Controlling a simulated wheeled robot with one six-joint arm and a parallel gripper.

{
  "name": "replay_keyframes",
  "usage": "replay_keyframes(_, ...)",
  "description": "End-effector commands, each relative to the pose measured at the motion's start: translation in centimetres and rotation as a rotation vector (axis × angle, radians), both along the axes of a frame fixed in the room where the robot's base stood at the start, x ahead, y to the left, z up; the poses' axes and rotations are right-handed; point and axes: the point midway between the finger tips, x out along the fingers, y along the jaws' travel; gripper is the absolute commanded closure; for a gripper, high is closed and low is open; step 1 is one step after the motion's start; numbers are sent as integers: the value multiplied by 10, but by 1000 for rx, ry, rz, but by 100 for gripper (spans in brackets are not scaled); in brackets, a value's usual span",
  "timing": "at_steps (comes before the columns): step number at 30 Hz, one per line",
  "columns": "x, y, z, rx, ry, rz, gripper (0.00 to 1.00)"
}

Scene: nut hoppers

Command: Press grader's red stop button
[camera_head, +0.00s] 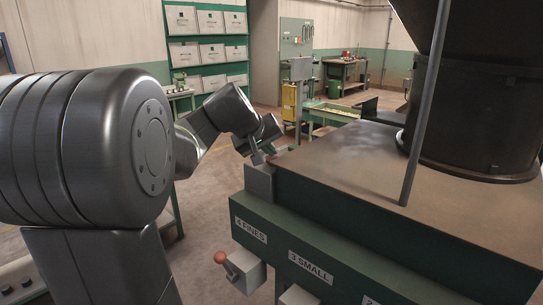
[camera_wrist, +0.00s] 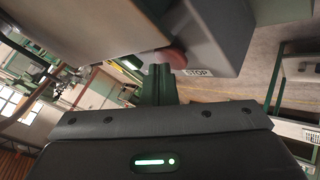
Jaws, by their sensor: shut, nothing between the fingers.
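The grader (camera_head: 345,235) is a large green machine with a worn brown top at the right of the head view. A grey box (camera_head: 260,181) sits at its far left corner. In the wrist view this grey box (camera_wrist: 222,35) carries a white STOP label (camera_wrist: 197,72) and a red button (camera_wrist: 169,57). My gripper (camera_wrist: 161,72) is shut and empty, its fingertips right by the button; I cannot tell whether they touch it. In the head view my gripper (camera_head: 257,158) is just above the box, and the button is mostly hidden there.
A lever with an orange knob (camera_head: 220,257) sticks out below the 4 FINES label (camera_head: 251,230). A dark hopper (camera_head: 470,110) and a thin grey post (camera_head: 425,105) rise from the grader's top. Shelves with bins (camera_head: 207,50) stand behind. Open floor (camera_head: 215,205) lies left of the grader.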

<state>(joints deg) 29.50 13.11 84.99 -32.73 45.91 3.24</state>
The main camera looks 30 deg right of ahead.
Motion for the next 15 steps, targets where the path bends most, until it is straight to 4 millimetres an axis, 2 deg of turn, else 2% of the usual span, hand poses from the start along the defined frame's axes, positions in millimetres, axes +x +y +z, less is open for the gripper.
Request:
replay_keyframes(7,0,0,8,1,1,0,100)
replay_keyframes(15,0,0,8,0,1,-1,100)
